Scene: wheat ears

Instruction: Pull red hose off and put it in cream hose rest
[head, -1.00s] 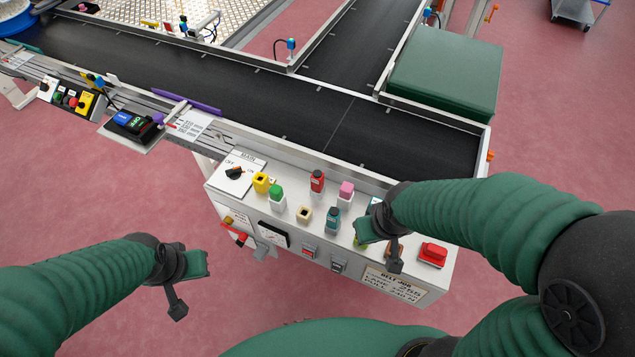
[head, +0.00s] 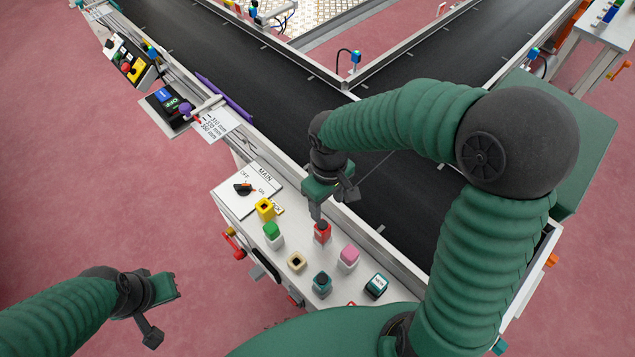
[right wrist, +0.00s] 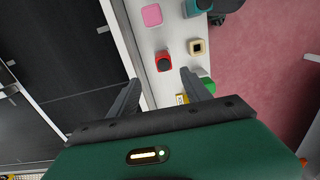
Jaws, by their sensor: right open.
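The red hose (head: 322,232) stands on the top of the grey control panel, near its back edge by the conveyor. It also shows in the right wrist view (right wrist: 163,61). The cream hose rest (head: 297,261) is a square block with a dark hole, in front of the red hose; it shows in the right wrist view (right wrist: 197,47) too. My right gripper (head: 317,208) is open and points down just above the red hose. In the wrist view the red hose lies ahead of the gap between its fingers (right wrist: 161,88). My left gripper (head: 165,297) hangs at the lower left, away from the panel.
Yellow (head: 265,209), green (head: 272,232), pink (head: 348,257) and teal (head: 321,283) pieces stand close around on the panel. A rotary switch (head: 243,188) is at its left end. The black conveyor (head: 290,100) runs behind, its metal rail beside the panel.

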